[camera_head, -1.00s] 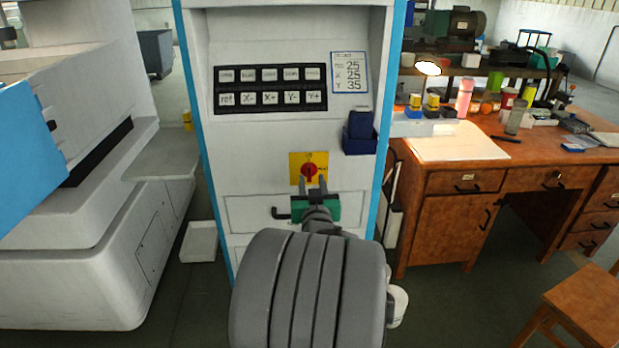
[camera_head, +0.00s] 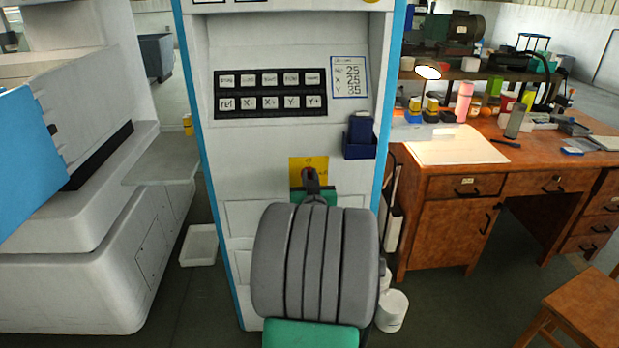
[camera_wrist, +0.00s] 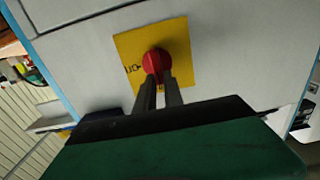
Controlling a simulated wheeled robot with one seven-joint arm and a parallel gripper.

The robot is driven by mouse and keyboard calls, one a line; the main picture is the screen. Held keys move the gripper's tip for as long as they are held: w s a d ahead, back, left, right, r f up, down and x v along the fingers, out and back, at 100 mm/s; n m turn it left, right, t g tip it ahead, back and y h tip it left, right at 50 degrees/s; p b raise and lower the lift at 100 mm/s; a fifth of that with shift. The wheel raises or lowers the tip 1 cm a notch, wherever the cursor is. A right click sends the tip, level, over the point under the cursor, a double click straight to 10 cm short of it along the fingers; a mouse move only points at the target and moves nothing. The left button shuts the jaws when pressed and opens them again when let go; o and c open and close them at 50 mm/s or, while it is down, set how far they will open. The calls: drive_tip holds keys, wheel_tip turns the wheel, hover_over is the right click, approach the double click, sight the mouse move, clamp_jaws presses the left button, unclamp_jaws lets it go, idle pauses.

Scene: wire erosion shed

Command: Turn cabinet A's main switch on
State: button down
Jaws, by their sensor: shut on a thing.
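The main switch is a red rotary knob (camera_wrist: 155,62) on a yellow plate (camera_wrist: 178,42) on the cabinet front (camera_head: 235,160). In the wrist view my gripper (camera_wrist: 159,82) has its two dark fingers closed on the lower part of the knob. The lettering on the plate is only partly readable. In the head view the yellow plate (camera_head: 318,163) shows above my gripper (camera_head: 310,180), which covers most of the knob. My arm hides the cabinet front below the plate.
A black button panel (camera_head: 270,93) and a dark blue box (camera_head: 360,135) sit on the cabinet above the switch. A white machine (camera_head: 75,270) stands at left. A wooden desk (camera_head: 450,230) and a stool (camera_head: 575,310) stand at right.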

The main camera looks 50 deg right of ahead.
drive_tip(key=shift+s, duration=0.1)
idle(0.6)
drive_tip(key=shift+s+d+f+m+b, duration=0.3)
drive_tip(key=shift+m+b, duration=0.55)
drive_tip(key=shift+m, duration=2.15)
drive_tip(key=shift+s+d+f+m+b, duration=0.25)
drive_tip(key=shift+m+b, duration=0.65)
drive_tip(key=shift+m, duration=2.1)
drive_tip(key=shift+s+d+f+m+b, duration=0.25)
drive_tip(key=shift+m+b, duration=0.6)
drive_tip(key=shift+m, duration=2.15)
drive_tip(key=shift+w+a+f, duration=0.1)
drive_tip(key=shift+a, duration=0.05)
drive_tip(key=c, duration=1.5)
unclamp_jaws()
drive_tip(key=shift+f, duration=0.1)
drive_tip(key=shift+o, duration=0.2)
